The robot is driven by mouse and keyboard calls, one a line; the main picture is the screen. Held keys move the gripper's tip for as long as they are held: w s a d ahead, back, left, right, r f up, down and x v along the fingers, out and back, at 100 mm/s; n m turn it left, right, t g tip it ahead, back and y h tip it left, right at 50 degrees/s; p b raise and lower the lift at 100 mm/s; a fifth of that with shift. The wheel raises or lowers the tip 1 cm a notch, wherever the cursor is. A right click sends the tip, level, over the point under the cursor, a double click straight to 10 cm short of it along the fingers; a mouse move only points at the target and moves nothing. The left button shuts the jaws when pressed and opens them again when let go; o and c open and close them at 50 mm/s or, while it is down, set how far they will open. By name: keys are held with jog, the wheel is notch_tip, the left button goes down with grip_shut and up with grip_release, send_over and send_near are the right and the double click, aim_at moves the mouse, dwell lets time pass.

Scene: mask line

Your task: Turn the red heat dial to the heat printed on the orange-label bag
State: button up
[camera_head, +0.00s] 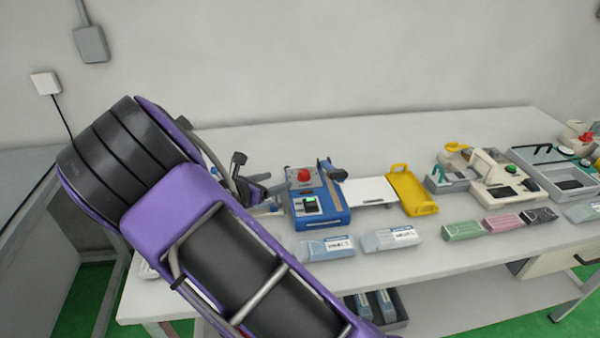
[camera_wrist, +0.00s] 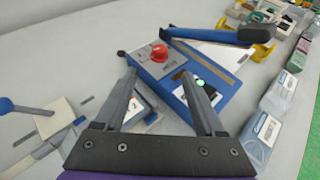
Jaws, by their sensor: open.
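The red heat dial (camera_head: 303,175) stands on top of a blue machine (camera_head: 338,216). In the wrist view the dial (camera_wrist: 158,53) sits on a grey panel of the machine (camera_wrist: 237,92), beyond my fingertips and apart from them. My gripper (camera_wrist: 162,88) is open and empty, its fingers spread over the machine's near side. Pale bags with white labels (camera_head: 325,248) (camera_head: 391,239) lie in front of the machine. I cannot make out an orange label or any printed heat.
A blue-handled lever (camera_wrist: 213,35) crosses beyond the dial. A white plate and yellow tray (camera_head: 412,192) stand right of the machine. Green, pink and dark packs (camera_head: 502,223) lie farther right. The front table strip between these groups is clear.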

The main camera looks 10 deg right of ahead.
aim_at(303, 172)
jog(key=x, duration=1.3)
grip_shut()
